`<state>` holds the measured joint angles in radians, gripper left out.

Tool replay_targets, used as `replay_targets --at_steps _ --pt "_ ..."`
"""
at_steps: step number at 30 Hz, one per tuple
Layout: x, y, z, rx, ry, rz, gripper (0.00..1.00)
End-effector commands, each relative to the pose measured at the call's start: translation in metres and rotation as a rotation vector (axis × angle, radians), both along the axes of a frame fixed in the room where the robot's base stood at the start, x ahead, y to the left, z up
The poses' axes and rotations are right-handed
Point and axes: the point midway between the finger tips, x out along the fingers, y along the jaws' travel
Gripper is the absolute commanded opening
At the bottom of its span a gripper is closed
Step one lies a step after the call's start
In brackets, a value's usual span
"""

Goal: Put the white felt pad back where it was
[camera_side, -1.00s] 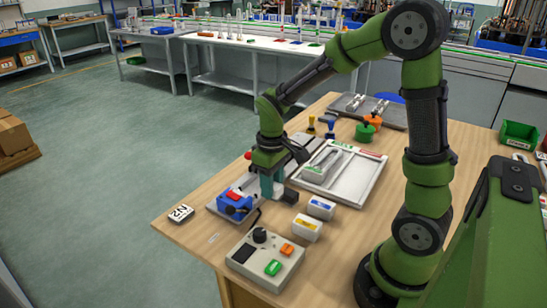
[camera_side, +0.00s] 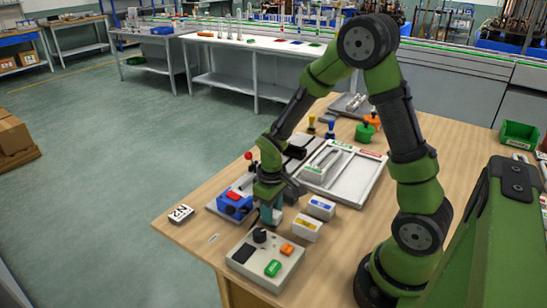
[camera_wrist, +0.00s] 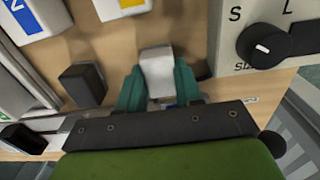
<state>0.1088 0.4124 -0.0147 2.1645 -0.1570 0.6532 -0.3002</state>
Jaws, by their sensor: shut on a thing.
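My gripper (camera_side: 268,216) is low over the table, between the control box and the fixture with the blue clamp. In the wrist view its teal fingers (camera_wrist: 158,88) are shut on a small whitish piece (camera_wrist: 157,70), which looks to be the white felt pad. Its lower end is hidden between the fingers. In the side view the held piece is hidden, and I cannot tell whether it touches the table.
The control box (camera_side: 262,262) with a black knob stands close in front of my gripper. Two small white boxes with blue (camera_side: 321,207) and yellow (camera_side: 306,228) labels stand to the right. The blue clamp (camera_side: 233,203) is to the left. A dark block (camera_wrist: 82,82) is beside the fingers.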

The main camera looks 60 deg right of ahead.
Motion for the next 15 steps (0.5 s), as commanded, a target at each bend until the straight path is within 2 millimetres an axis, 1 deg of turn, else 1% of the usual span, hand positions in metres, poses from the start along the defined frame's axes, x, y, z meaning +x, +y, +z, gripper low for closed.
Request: replay_targets --at_steps 1,2,6,15 --pt "-0.0003 0.0000 -0.0019 0.000 0.001 0.000 0.00" --pt "-0.0001 0.0000 -0.0014 0.000 0.001 0.000 0.39" --pt "-0.0002 0.0000 -0.0013 0.000 0.001 0.000 0.60" --pt "0.0000 0.0000 0.0004 0.000 0.000 -0.001 0.60"
